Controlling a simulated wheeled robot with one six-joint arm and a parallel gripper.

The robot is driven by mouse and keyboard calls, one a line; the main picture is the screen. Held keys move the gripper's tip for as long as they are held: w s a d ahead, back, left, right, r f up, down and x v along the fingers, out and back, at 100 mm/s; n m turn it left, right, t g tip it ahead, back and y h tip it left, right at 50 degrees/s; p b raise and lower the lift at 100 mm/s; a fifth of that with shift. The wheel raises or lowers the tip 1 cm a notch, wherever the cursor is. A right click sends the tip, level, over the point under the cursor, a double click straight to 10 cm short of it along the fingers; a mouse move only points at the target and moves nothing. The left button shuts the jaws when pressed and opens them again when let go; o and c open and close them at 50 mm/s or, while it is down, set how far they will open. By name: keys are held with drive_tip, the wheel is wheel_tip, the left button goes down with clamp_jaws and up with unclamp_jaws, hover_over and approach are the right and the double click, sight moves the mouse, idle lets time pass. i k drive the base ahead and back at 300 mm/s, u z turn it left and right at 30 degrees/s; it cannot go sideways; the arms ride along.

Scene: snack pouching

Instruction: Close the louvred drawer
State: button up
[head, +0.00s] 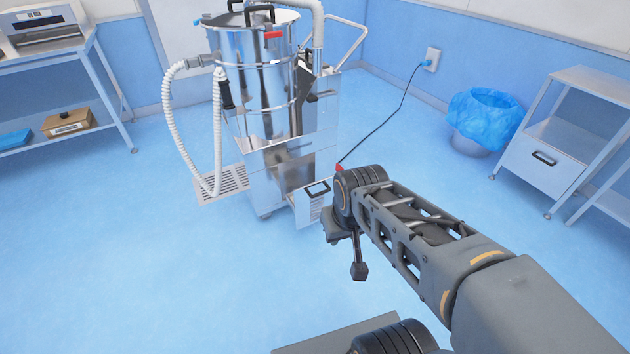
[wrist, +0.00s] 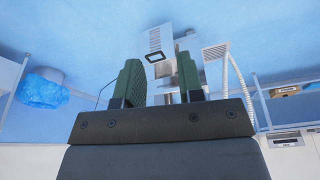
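The louvred drawer (head: 314,208) sits low on the front of a shiny steel machine (head: 265,80). It stands out from the machine body, with a dark handle (head: 318,188) on top of its front. My arm hides part of its right side. In the wrist view, which looks upside down, the louvred front (wrist: 155,41) and dark handle (wrist: 160,57) show beyond the fingertips. My gripper (wrist: 158,60) is open and empty, its two green fingers wide apart. It is apart from the drawer, on the near side of it.
A second louvred panel (head: 232,180) sticks out at the machine's left base, beside a white ribbed hose (head: 170,110). A black cable (head: 385,125) runs to a wall socket. A blue-lined bin (head: 483,115) and steel cabinet (head: 540,165) stand right. The blue floor in front is clear.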

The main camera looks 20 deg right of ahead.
sight(309, 200)
drive_tip(key=u, duration=0.35)
drive_tip(key=i, duration=1.15)
drive_tip(key=z, duration=0.75)
